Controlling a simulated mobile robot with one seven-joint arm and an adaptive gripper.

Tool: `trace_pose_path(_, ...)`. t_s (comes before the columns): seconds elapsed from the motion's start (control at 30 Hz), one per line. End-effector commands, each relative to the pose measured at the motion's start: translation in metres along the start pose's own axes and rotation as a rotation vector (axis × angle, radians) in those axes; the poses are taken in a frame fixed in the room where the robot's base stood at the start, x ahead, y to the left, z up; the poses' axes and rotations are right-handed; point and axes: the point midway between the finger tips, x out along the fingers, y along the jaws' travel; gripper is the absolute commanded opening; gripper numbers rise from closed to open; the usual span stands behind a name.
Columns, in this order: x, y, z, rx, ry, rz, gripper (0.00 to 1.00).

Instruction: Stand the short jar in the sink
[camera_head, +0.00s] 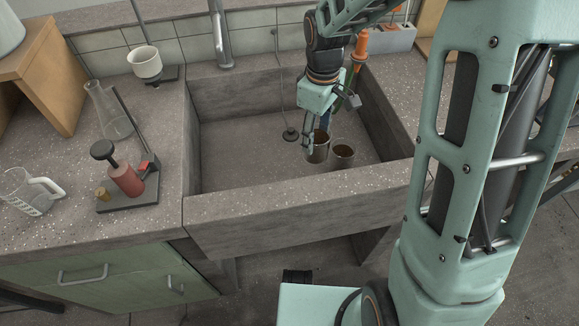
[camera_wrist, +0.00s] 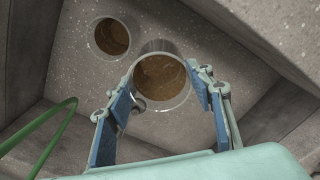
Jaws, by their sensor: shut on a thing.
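The short jar (camera_head: 316,152), a clear-walled round vessel with a brown inside, is between the fingers of my gripper (camera_head: 318,133), low inside the sink (camera_head: 245,150). In the wrist view its round rim (camera_wrist: 160,101) faces me, with the blue pads of my gripper (camera_wrist: 160,88) on both sides. It looks upright. I cannot tell whether its base touches the sink floor. A second similar jar (camera_head: 343,156) stands on the sink floor just right of it in the head view, and it also shows in the wrist view (camera_wrist: 112,37), apart from the held one.
A dark drain plug (camera_head: 290,134) on a chain lies left of the held jar. The sink's front wall (camera_head: 300,200) is near. The left sink floor is clear. On the left counter are a flask (camera_head: 108,112), a red-bodied stand (camera_head: 127,181) and a glass beaker (camera_head: 28,193).

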Motion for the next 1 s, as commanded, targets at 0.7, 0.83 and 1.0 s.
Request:
trace_pose_path(0.7, 0.086, -0.011, -0.013, -0.16, 0.001, -0.001, 0.0)
trace_pose_path(0.83, 0.103, -0.012, -0.013, -0.16, 0.0, -0.002, 0.0)
trace_pose_path(1.0, 0.12, -0.012, -0.013, -0.16, 0.001, 0.0, 0.0)
